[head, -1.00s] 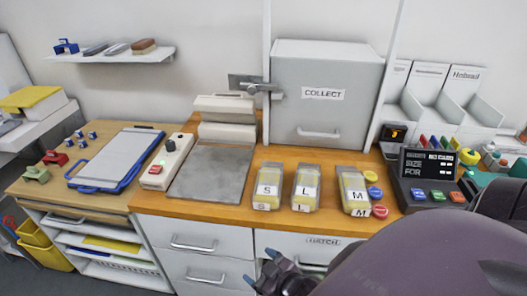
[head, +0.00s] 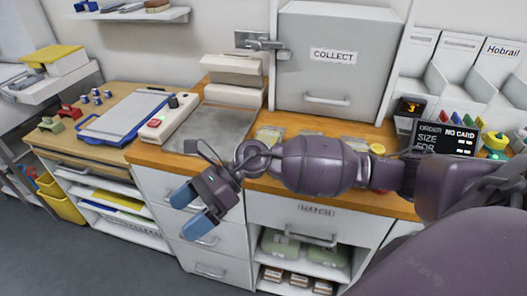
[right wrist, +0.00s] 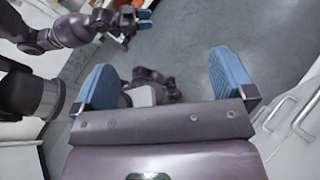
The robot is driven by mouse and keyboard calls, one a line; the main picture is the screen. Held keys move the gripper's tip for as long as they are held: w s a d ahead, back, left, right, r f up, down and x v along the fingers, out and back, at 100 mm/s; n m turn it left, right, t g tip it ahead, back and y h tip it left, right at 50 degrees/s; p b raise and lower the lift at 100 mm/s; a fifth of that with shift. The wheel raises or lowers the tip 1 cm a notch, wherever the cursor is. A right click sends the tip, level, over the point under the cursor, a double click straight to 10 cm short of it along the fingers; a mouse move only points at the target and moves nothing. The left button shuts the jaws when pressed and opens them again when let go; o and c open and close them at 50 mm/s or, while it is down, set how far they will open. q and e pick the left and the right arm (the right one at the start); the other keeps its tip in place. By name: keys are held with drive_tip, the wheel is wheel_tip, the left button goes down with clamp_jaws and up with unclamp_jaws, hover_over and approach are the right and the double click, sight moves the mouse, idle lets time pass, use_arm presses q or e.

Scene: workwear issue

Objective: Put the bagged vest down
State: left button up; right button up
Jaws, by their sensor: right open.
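My right gripper (head: 188,210) is open and empty in front of the counter's drawers. Its blue fingers stand wide apart in the right wrist view (right wrist: 165,80), with only floor and parts of me between them. The other bagged vests there are mostly hidden by that arm. My left gripper (right wrist: 143,19) shows small at the top of the right wrist view; whether it holds anything is unclear.
A grey metal plate (head: 215,128) lies on the counter, left of the bags. The COLLECT box (head: 333,75) stands behind, closed. The open hatch shelf (head: 328,270) below holds green and brown packs.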

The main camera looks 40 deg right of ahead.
drive_tip(key=w+d+f+n+h+b, duration=0.1)
drive_tip(key=w+d+f+n+h, duration=0.15)
drive_tip(key=d+n+h, duration=0.2)
drive_tip(key=n+t+h+b, duration=0.4)
drive_tip(key=n+h, duration=0.3)
drive_tip(key=h, duration=0.6)
approach(265, 141)
drive_tip(key=shift+s+a+f+m, duration=0.1)
drive_tip(key=shift+a+f+m, duration=0.05)
drive_tip(key=shift+a+m, duration=0.15)
drive_tip(key=x, duration=0.5)
drive_tip(key=shift+d+f+b, duration=0.3)
drive_tip(key=shift+f, duration=0.35)
drive_tip(key=x, duration=0.4)
drive_tip(key=shift+d+b, duration=0.15)
drive_tip(key=shift+b, duration=0.2)
use_arm(q)
wheel_tip(265, 141, down, 7)
drive_tip(key=s+g, duration=0.1)
drive_tip(key=shift+d+f, duration=0.15)
drive_tip(key=shift+d, duration=0.1)
use_arm(e)
drive_tip(key=shift+r, duration=0.1)
drive_tip(key=shift+c, duration=0.5)
drive_tip(key=c, duration=0.7)
